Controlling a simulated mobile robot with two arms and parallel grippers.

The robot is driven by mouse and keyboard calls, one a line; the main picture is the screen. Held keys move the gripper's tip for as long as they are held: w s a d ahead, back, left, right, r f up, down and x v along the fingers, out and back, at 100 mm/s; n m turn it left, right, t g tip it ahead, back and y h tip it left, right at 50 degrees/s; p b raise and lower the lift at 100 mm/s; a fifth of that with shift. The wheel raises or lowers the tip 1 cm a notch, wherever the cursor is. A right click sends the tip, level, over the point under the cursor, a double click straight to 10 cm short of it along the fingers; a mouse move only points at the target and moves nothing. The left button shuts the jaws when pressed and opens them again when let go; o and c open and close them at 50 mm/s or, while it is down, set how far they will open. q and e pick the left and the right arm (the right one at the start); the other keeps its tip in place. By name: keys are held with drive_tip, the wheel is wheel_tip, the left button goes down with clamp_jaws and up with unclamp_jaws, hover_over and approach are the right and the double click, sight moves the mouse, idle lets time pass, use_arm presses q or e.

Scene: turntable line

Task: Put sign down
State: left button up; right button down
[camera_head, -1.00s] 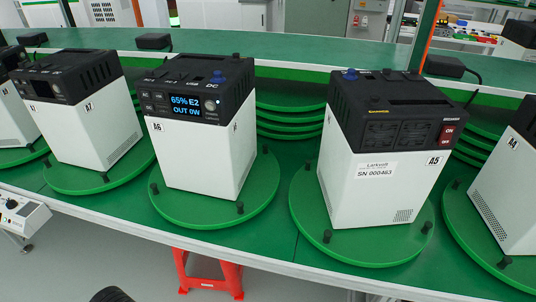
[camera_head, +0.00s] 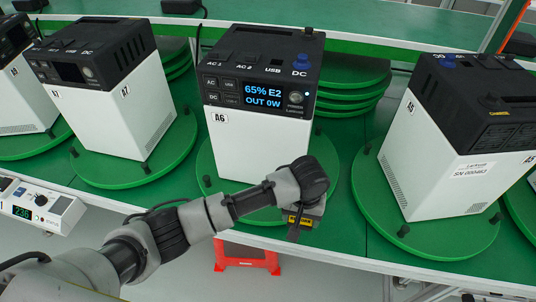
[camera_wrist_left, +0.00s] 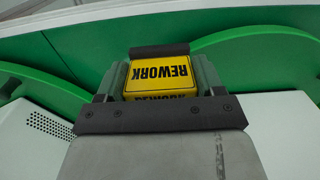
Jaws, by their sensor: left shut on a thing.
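The sign is a small yellow block with black REWORK lettering. In the head view the sign (camera_head: 299,221) is mostly hidden by my left gripper (camera_head: 305,212), low in front of unit A6 (camera_head: 258,150). In the left wrist view, the sign (camera_wrist_left: 160,75) sits between the two fingers of the left gripper (camera_wrist_left: 161,82), its lettering upside down. The left gripper is shut on it. Whether the sign touches the green surface below cannot be told. My right gripper is not in view.
A6 stands on a green round plate (camera_head: 207,185), its display reading 65% E2, OUT 0W. Unit A7 (camera_head: 110,110) stands left and unit A5 (camera_head: 440,150) right, each on a green plate. Bare green table (camera_head: 342,225) shows between the A6 and A5 plates. A red stool (camera_head: 247,259) is below.

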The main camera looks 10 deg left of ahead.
use_arm(q)
drive_tip(key=shift+w+d+r, duration=0.35)
drive_tip(key=shift+d+r, duration=0.05)
drive_tip(key=w+a+p, duration=0.1)
drive_tip(key=a, duration=0.4)
drive_tip(key=w+a+p, duration=0.1)
drive_tip(key=w+a, duration=0.1)
drive_tip(key=a, duration=0.4)
drive_tip(key=w+a+p, duration=0.2)
drive_tip(key=a, duration=0.3)
drive_tip(key=shift+w+a, duration=0.25)
drive_tip(key=shift+a, duration=0.15)
wheel_tip(320, 180, down, 3)
drive_tip(key=shift+r, duration=0.15)
drive_tip(key=shift+f, duration=0.45)
drive_tip(key=shift+f, duration=0.1)
drive_tip(key=o, duration=1)
drive_tip(key=shift+c, duration=0.2)
wheel_tip(320, 180, up, 12)
drive_tip(key=shift+b, duration=0.45)
